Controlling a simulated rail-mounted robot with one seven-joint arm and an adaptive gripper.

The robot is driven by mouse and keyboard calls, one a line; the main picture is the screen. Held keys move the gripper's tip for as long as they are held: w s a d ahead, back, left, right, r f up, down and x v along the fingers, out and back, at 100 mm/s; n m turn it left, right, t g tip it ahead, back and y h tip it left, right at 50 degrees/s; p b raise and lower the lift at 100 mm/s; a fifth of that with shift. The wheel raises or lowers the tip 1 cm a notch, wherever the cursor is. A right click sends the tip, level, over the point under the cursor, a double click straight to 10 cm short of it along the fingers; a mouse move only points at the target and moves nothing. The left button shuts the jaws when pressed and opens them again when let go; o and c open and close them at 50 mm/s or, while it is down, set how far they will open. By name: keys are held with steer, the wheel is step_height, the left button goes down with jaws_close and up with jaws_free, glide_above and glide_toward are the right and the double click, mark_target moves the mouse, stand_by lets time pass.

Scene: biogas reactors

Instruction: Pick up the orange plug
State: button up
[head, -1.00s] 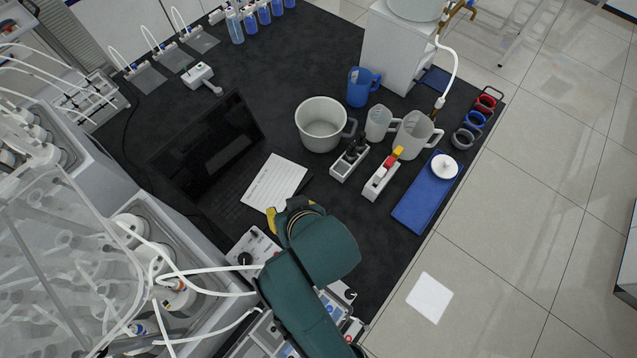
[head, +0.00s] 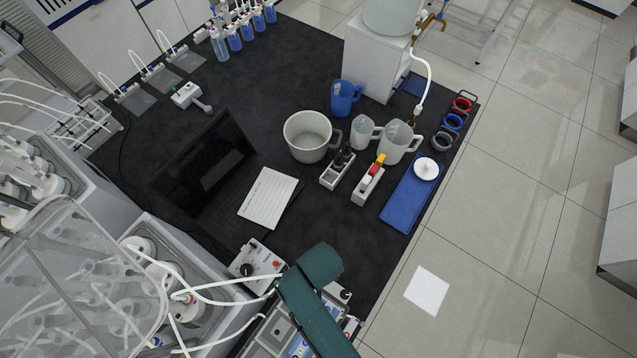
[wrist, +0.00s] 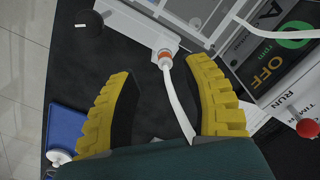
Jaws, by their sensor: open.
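In the wrist view an orange plug (wrist: 165,54) sits at the end of a white box, with a white tube running from it. My gripper (wrist: 161,68) is open, with a thick yellow ribbed finger on either side of the view. The orange plug lies between and just beyond the fingertips; I cannot tell the depth gap. The white tube passes between the fingers. Nothing is held. In the head view my fingers are hidden behind my green arm, and I cannot make out this plug there.
A white control box (head: 257,263) with a black knob stands beside my arm. A laptop (head: 208,160), a white paper (head: 268,198), a grey pot (head: 307,137) and a blue tray (head: 411,193) lie on the black bench. A red ball-topped lever (wrist: 307,128) is at right in the wrist view.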

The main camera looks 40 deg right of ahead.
steer(key=f, duration=0.4)
steer(key=shift+w+a+f, duration=0.1)
steer(key=shift+w+a, duration=0.05)
steer(key=shift+w, duration=0.15)
steer(key=shift+c, duration=0.2)
jaws_close()
